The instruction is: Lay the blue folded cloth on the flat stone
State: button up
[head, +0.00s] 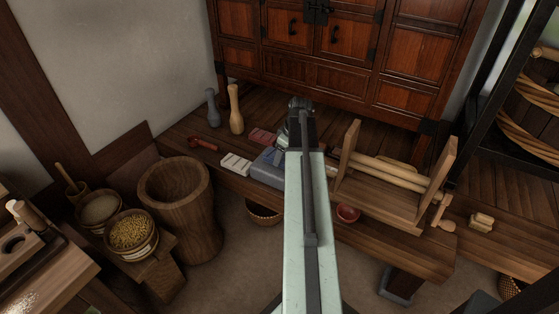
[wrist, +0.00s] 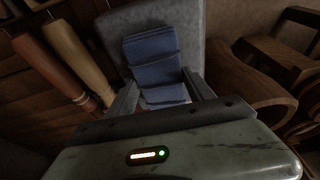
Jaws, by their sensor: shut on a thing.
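The blue folded cloth (wrist: 152,52) is between the two fingers of my gripper (wrist: 163,92) in the wrist view. My gripper is shut on it. The flat stone (wrist: 190,22), a grey slab, shows behind the cloth there and reaches past it at the top and sides. In the head view the stone (head: 267,173) sits on the low wooden bench, left of my arm, which hides its right part and most of my gripper. I cannot tell whether the cloth touches the stone or is held just above it.
On the bench (head: 390,240), a pale ridged block (head: 236,164) lies left of the stone, with a red-brown scoop (head: 203,144) beyond it. Two pestles (head: 236,108) stand at the back. A wooden roller frame (head: 385,195) is right of my arm. A large mortar (head: 180,200) stands on the floor.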

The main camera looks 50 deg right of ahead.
jog(key=shift+w+a+f, duration=0.2)
jog(key=shift+a+f, duration=0.05)
jog(key=shift+f, duration=0.15)
jog(key=o, duration=1.4)
jog(key=shift+o, duration=0.2)
jog(key=p+v, duration=1.2)
jog(key=shift+w, duration=0.1)
jog(key=shift+a, duration=0.1)
